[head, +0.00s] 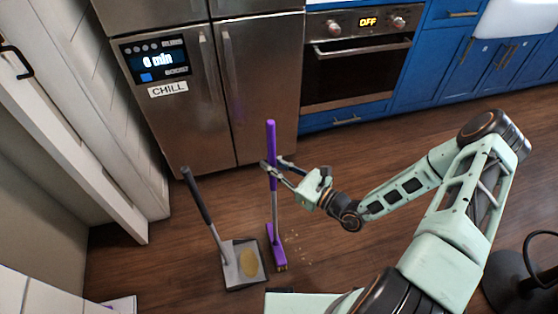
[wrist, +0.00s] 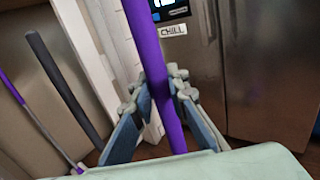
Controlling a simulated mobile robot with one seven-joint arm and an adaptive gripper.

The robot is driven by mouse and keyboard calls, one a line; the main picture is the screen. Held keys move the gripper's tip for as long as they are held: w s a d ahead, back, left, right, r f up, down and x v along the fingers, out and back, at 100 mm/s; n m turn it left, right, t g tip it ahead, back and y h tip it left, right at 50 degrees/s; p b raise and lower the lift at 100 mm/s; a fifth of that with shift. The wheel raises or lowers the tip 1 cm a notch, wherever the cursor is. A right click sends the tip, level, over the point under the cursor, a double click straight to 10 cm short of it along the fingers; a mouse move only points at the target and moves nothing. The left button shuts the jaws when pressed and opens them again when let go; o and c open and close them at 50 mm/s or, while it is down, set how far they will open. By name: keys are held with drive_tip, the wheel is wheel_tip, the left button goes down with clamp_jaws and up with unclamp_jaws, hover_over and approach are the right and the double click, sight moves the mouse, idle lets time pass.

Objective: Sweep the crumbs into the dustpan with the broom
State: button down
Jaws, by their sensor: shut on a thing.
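The broom stands nearly upright on the floor, with a purple grip (head: 271,145), a grey shaft and a purple head (head: 276,246). My gripper (head: 272,172) is shut on the purple grip. The wrist view shows the purple grip (wrist: 161,75) between my two fingers (wrist: 163,110). The grey dustpan (head: 233,278) lies on the floor just left of the broom head, its dark handle (head: 196,193) leaning up and left. A tan patch (head: 249,263) shows inside the pan; I cannot tell if it is crumbs. Small pale crumbs (head: 296,246) are scattered on the floor right of the broom head.
A steel fridge (head: 262,90) and an oven (head: 355,75) with blue cabinets stand behind. A white door (head: 75,130) is at the left. A black round base (head: 515,284) stands at the lower right. The wooden floor (head: 365,160) before the oven is clear.

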sight(272, 153)
drive_tip(key=shift+w+d+b, duration=0.5)
drive_tip(key=shift+w+d, duration=0.75)
drive_tip(key=shift+d, duration=2.55)
drive_tip(key=shift+w+d+b, duration=0.45)
drive_tip(key=shift+w+d, duration=0.8)
drive_tip(key=shift+d, duration=2.55)
drive_tip(key=s+a+p, duration=0.2)
drive_tip(key=a, duration=0.6)
drive_tip(key=s+a+p, duration=0.2)
drive_tip(key=s+a, duration=0.1)
drive_tip(key=a, duration=0.5)
drive_tip(key=shift+s, duration=0.15)
wheel_tip(272, 153, up, 6)
drive_tip(key=p, duration=0.6)
drive_tip(key=shift+r, duration=0.1)
